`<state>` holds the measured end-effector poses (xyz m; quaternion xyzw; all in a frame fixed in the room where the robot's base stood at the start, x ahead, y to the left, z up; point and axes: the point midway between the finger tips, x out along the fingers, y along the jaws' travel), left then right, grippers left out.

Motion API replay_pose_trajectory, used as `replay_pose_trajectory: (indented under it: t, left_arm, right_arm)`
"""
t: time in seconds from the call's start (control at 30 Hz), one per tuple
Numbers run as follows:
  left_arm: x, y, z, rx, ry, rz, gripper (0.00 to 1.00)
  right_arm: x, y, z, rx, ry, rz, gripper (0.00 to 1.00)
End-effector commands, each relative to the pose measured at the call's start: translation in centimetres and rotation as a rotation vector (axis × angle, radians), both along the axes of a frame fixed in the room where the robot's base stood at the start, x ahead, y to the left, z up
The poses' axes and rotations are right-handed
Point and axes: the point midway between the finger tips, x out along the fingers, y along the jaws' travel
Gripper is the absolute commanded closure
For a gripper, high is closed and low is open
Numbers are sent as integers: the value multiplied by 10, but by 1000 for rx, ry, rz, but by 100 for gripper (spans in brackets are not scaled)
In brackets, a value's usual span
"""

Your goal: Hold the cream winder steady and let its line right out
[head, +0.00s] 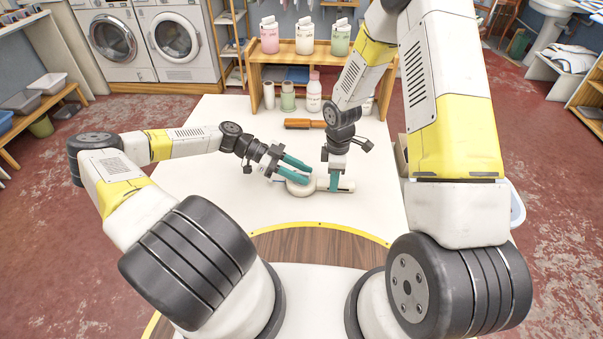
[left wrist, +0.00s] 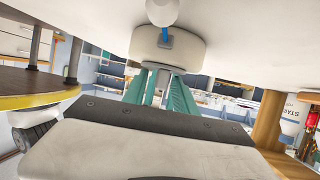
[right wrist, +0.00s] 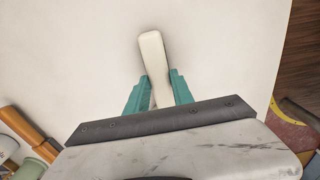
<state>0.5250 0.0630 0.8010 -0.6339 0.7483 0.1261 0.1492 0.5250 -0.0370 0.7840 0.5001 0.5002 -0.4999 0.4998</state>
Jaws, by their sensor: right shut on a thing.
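The cream winder (head: 299,188) is a round drum low over the white table. It also shows in the left wrist view (left wrist: 168,46), with a short blue line (left wrist: 165,35) at its side and a rounded cream end (left wrist: 162,12) beyond. My left gripper (head: 308,173) has its teal fingers at the winder; the fingertips are partly hidden, so I cannot tell whether they grip. My right gripper (head: 335,184) points down and is shut on a cream bar (head: 346,185) just right of the winder. The bar stands out between the teal fingers in the right wrist view (right wrist: 153,55).
A brown-handled tool (head: 304,124) lies behind the grippers. Several bottles and jars (head: 287,97) stand at the table's back, under a wooden shelf (head: 270,57). A yellow-edged wooden panel (head: 320,248) is in front. The table's left part is clear.

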Motion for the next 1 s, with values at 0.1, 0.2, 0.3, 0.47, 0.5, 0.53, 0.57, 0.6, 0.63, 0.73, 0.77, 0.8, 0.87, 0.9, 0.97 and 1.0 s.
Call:
replay_pose_trajectory:
  t: [0.1,0.2,0.3,0.47,0.5,0.53,0.57,0.6,0.63,0.73,0.77,0.8,0.87,0.9,0.97,1.0]
  left_arm:
    - [0,-1,0,0,0,0,66]
    - [0,-1,0,0,0,0,66]
    - [0,-1,0,0,0,0,80]
    - [0,0,0,0,0,0,100]
    - [0,0,0,0,0,0,100]
    - [0,0,0,0,0,0,100]
    - [0,0,0,0,0,0,100]
    - [0,0,0,0,1,0,100]
    - [0,0,0,0,1,1,100]
    - [-1,0,0,0,1,9,100]
    - [-1,0,0,0,1,14,100]
    - [-1,0,0,0,1,24,100]
    - [-1,0,0,0,1,43,100]
    - [-1,0,0,0,0,60,100]
    - [-1,0,0,0,0,89,100]
    - [-1,0,0,-1,0,113,100]
  right_arm:
    - [0,0,0,0,0,0,100]
    - [0,0,0,0,0,0,100]
    - [0,0,0,0,0,0,100]
    - [0,0,0,0,0,0,100]
    - [0,0,0,0,0,0,100]
    - [0,0,0,0,0,0,100]
    - [0,0,0,0,0,0,100]
    - [0,0,0,0,0,0,100]
    - [0,0,0,0,0,0,100]
    - [0,0,0,0,0,0,100]
    - [0,0,0,0,0,0,100]
    - [0,0,0,0,0,0,100]
    - [0,0,0,0,0,0,100]
    - [0,0,0,0,0,0,100]
    - [0,0,0,0,0,0,100]
    - [0,0,0,0,0,0,100]
